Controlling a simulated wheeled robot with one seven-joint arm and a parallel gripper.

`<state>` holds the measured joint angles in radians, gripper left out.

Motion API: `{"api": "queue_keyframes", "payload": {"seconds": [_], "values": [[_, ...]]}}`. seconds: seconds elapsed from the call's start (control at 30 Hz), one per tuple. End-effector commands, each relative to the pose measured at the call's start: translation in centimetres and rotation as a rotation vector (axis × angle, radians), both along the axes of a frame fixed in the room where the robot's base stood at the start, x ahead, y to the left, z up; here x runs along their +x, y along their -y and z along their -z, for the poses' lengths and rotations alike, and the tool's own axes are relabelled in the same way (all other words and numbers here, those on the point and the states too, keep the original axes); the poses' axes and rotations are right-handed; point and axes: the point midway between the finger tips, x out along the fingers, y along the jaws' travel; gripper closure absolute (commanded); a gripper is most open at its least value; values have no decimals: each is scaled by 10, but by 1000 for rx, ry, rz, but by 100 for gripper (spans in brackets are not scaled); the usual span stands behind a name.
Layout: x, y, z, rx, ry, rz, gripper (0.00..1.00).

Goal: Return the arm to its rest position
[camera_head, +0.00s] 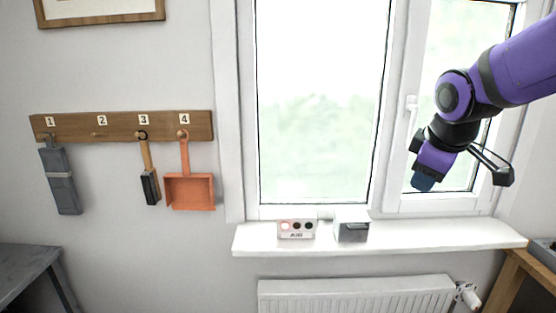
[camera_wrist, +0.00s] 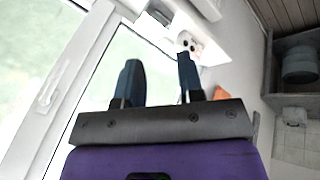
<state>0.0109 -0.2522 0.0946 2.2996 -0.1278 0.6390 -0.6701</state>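My arm reaches in from the upper right in the head view, purple with black joints. My gripper (camera_head: 423,183) hangs in front of the right window pane, above the right part of the sill, pointing down. In the wrist view the two dark blue fingers of my gripper (camera_wrist: 158,70) stand apart with nothing between them. The gripper is open and empty. It touches neither the sill nor the window as far as I can see.
The white sill (camera_head: 450,233) bears a small panel with round lights (camera_head: 297,229) and a grey box (camera_head: 351,231). A window handle (camera_head: 411,115) is left of my arm. A wooden rail (camera_head: 75,125) holds a grey tool, a brush (camera_head: 150,186) and an orange dustpan (camera_head: 190,192). A radiator (camera_head: 355,297) is below.

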Motion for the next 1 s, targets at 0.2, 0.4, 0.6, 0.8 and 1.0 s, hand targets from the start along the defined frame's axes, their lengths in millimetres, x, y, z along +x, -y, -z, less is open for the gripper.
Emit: {"api": "queue_keyframes", "payload": {"seconds": [0.2, 0.4, 0.6, 0.8, 1.0], "values": [[-72, 11, -19, 144, 21, 274, 65], [-133, 17, -23, 287, 30, 512, 65], [-175, 20, -18, 397, 27, 680, 65], [-189, 20, -15, 437, 22, 741, 65], [-189, 20, -15, 438, 22, 743, 65]]}}
